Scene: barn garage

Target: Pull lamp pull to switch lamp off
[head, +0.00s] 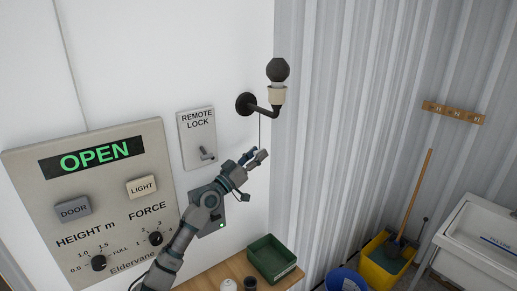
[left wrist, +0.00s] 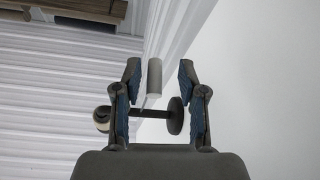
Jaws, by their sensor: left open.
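The wall lamp (head: 276,97) has a black bracket, a cream socket and a bulb (head: 278,70) that looks dark grey. A thin pull cord (head: 260,130) hangs from it toward my left gripper (head: 257,158). In the left wrist view, the pale cylindrical lamp pull (left wrist: 154,76) lies between the two blue-padded fingers of my left gripper (left wrist: 158,78), with gaps on both sides. The gripper is open around it. The lamp's dark bracket (left wrist: 155,114) shows beyond the fingers. In the head view the pull is largely hidden by the fingers. My right gripper is out of view.
Left of the lamp are a remote lock switch plate (head: 198,140) and a large control panel (head: 105,165) reading OPEN. Below is a wooden bench with a green bin (head: 272,258). A yellow mop bucket (head: 384,265) and a white sink (head: 478,245) stand right.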

